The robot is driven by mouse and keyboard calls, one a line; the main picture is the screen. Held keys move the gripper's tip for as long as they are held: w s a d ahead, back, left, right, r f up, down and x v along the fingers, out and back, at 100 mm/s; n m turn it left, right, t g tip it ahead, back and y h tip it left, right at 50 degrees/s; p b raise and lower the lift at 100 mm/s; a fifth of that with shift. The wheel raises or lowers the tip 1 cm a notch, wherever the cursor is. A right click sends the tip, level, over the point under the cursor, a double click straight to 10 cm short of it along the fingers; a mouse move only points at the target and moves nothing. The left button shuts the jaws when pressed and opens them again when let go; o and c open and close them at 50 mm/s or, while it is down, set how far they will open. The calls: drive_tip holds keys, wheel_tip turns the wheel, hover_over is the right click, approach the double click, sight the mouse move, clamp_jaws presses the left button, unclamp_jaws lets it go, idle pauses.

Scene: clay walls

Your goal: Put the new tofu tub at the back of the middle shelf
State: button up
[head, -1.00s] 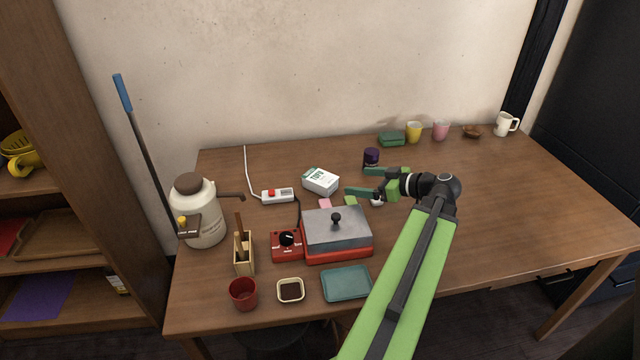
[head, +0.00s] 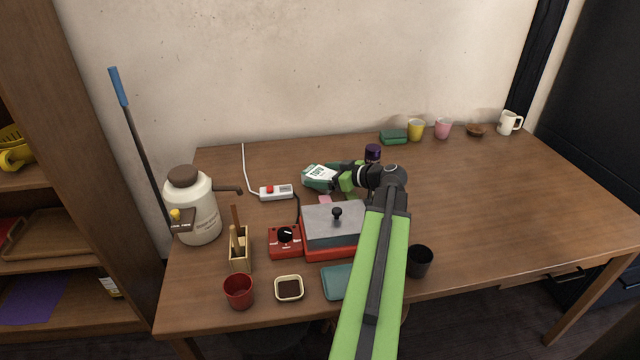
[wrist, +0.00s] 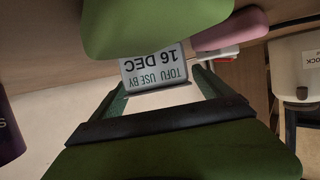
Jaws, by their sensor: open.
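A power strip (head: 276,192) lies left of the tub, and a dark purple jar (head: 372,153) stands to its right. A grey-lidded red press (head: 333,228) is in front. A large jug (head: 192,208) and a blue-handled pole stand toward the shelf.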

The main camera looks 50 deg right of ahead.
sight(320, 174)
drive_tip(key=shift+w+f, duration=0.2)
drive_tip(key=shift+w, duration=0.4)
clamp_jaws()
wheel_tip(320, 174, up, 5)
drive_tip(key=p, duration=0.4)
drive_tip(key=shift+f+p, duration=0.2)
drive_tip(key=shift+p, duration=0.15)
drive_tip(key=w+d+r+p+v, duration=0.1)
drive_tip(key=p+v, duration=0.5)
drive_tip(key=v, duration=0.7)
drive_tip(key=shift+d+r, duration=0.45)
drive_tip(key=shift+r, duration=0.1)
